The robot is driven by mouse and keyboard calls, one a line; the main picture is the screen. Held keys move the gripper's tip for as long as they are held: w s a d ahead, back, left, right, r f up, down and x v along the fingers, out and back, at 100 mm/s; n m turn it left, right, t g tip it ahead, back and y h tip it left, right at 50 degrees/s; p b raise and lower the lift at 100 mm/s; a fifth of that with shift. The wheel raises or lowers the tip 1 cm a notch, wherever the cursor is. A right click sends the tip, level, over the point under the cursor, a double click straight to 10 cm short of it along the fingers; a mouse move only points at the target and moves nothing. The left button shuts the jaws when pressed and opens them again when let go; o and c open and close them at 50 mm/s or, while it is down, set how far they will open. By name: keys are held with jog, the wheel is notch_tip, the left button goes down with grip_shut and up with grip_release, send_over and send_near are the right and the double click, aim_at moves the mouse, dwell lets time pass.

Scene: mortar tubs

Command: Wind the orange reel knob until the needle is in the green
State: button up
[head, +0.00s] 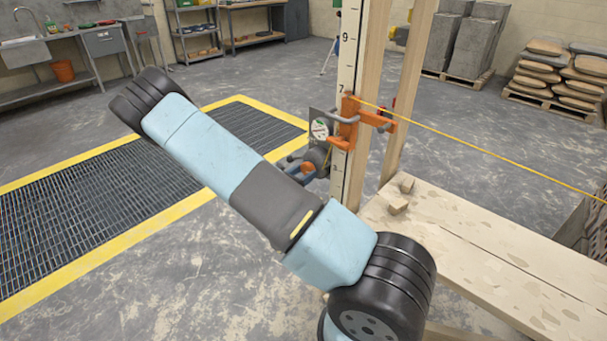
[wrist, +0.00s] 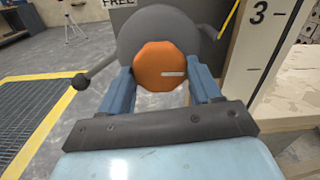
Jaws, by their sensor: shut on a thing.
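The orange reel knob (wrist: 160,66) sits on the front of a grey round reel (wrist: 158,26) in the wrist view. A pale mark on the knob lies about level, right of its middle. My gripper (wrist: 160,82) is shut on the knob, one blue finger on each side. In the head view the gripper (head: 306,170) is at the reel, partly behind my arm. The wrist view does not show the dial face.
A numbered staff (head: 346,60) stands beside the reel, with an orange clamp (head: 352,125) and a yellow line (head: 480,148) running right. A wooden bench (head: 480,235) is at right. A yellow-edged floor grating (head: 90,205) lies at left.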

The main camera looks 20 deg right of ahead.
jog(key=m, duration=0.5)
jog(key=shift+w+a, duration=0.2)
jog(key=shift+w, duration=0.05)
jog(key=m, duration=0.5)
jog(key=shift+m, duration=0.3)
jog(key=m, duration=0.9)
jog(key=shift+s+m, duration=0.1)
jog(key=shift+m, duration=0.6)
jog(key=shift+s+f, duration=0.1)
jog(key=o, duration=0.8)
jog(key=shift+o, duration=1.3)
